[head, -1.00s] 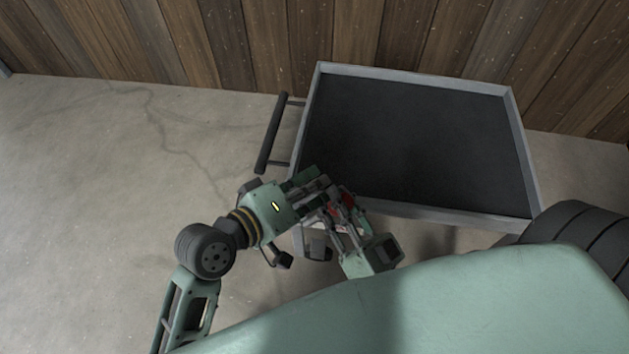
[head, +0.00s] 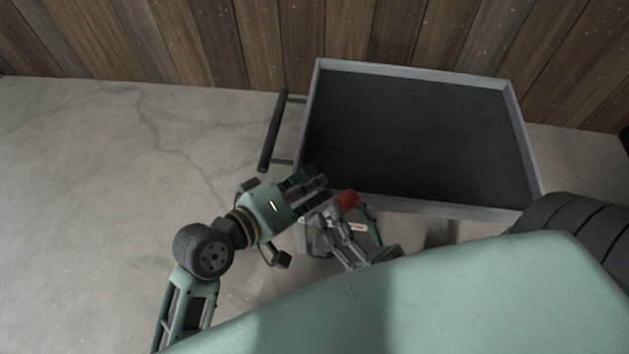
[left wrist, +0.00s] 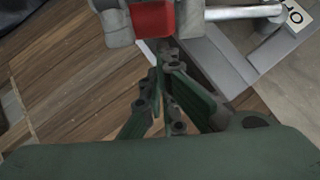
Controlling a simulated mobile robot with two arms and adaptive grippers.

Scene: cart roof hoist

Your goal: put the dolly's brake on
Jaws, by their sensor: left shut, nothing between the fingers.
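The dolly (head: 520,150) is a cart with a grey rim and a black top, beside the plank wall. A red part (head: 345,200), likely the brake lever's grip, shows at its near left corner. A small pale label (head: 357,227) sits just below it. In the left wrist view the red part (left wrist: 152,18) is at the top, beside a pale rod (left wrist: 243,13). My left gripper (head: 323,190) is shut and empty, just left of the red part and apart from it. My right gripper (head: 352,240) is below the red part, partly hidden behind my green body; its finger opening is unclear.
The dolly's black push handle (head: 272,132) sticks out on its left side. The plank wall (head: 250,40) closes off the back. The concrete floor (head: 90,180) on the left is clear.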

